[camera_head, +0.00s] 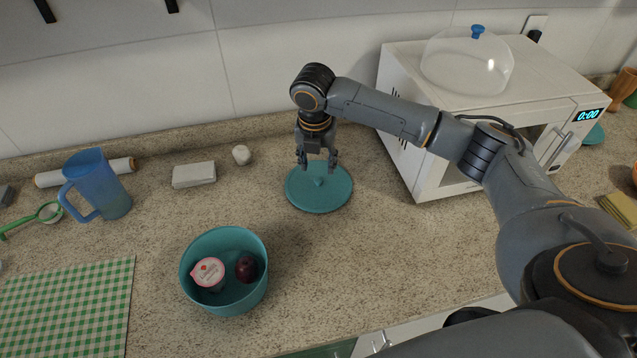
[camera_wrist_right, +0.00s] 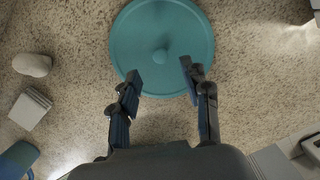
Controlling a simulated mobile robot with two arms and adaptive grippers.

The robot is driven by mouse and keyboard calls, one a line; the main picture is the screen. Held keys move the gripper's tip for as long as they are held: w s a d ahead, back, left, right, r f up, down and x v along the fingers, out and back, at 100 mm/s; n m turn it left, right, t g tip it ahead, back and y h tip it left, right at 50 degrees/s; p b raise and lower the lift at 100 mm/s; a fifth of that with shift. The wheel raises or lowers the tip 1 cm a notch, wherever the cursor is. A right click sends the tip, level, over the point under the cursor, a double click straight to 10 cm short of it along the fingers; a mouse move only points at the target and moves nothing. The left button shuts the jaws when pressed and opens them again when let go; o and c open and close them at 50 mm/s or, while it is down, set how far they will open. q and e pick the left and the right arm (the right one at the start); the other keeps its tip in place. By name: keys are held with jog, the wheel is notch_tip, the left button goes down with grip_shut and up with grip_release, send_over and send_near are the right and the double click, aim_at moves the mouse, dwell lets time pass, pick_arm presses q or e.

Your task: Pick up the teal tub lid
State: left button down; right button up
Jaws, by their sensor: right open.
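The teal tub lid (camera_head: 320,196) lies flat on the speckled counter, left of the microwave. It is round with a small knob in its middle. In the right wrist view the lid (camera_wrist_right: 165,30) shows at the top centre, its knob ahead of the fingertips. My right gripper (camera_head: 317,165) points down over the back part of the lid, open and empty. In the right wrist view its two fingers (camera_wrist_right: 162,75) are spread apart over the lid's near edge. I cannot tell the exact gap in height. My left gripper is not in view.
A teal tub (camera_head: 225,304) holding a small cup and a dark red fruit stands front left of the lid. A white microwave (camera_head: 432,165) with a clear dome on top stands at the right. A blue jug (camera_head: 96,185) and pale block (camera_head: 194,175) stand left.

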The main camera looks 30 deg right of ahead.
aim_at(319, 179)
jog(key=f, duration=0.1)
jog(key=f+p, duration=0.1)
jog(key=f, duration=0.2)
jog(key=shift+w+d+f, duration=0.15)
jog(key=shift+d+f, duration=0.1)
jog(key=shift+f, duration=0.1)
jog(key=shift+w+f, duration=0.15)
jog(key=shift+f, duration=0.35)
jog(key=c, duration=0.9)
